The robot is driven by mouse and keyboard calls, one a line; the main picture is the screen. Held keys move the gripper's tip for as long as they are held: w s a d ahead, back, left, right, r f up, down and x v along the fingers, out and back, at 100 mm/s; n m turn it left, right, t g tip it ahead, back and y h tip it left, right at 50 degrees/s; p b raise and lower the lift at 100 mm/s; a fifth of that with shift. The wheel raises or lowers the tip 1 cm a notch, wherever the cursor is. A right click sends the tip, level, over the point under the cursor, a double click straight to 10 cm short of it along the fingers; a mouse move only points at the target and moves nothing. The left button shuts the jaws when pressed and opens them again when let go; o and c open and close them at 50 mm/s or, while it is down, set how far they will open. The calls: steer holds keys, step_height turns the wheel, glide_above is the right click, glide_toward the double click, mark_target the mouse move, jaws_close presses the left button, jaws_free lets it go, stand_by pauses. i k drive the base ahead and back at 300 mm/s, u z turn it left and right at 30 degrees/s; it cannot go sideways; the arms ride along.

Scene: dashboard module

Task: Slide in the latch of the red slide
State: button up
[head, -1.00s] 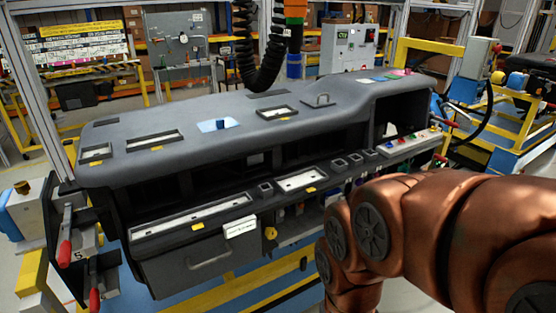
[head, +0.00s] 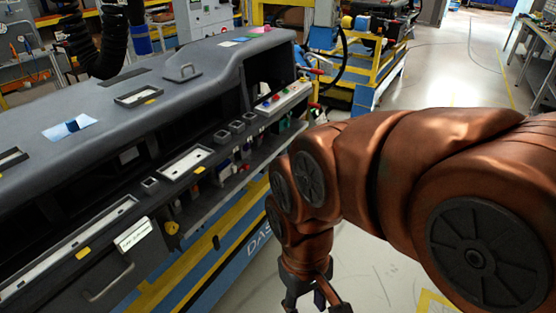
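My gripper (head: 314,298) hangs at the bottom of the head view, below my copper arm. Its dark fingers look spread with nothing between them; the tips are partly cut off by the frame edge. It is over the floor, right of the dashboard module (head: 200,85) and apart from it. Two small red handles stick out at the module's right end, an upper one (head: 316,71) and a lower one (head: 314,105). They are too small to tell which is the red slide, and I cannot make out a latch.
A white button panel (head: 282,97) with coloured buttons sits at the module's right end. A blue and yellow stand (head: 375,75) is behind it. A workbench (head: 540,50) is at the far right. Grey floor (head: 465,80) is open between them.

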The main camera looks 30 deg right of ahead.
mark_target(245, 166)
steer(key=z, duration=0.3)
steer(key=k, duration=0.5)
steer(key=u, duration=1)
steer(key=i, duration=0.7)
steer(key=z, duration=0.75)
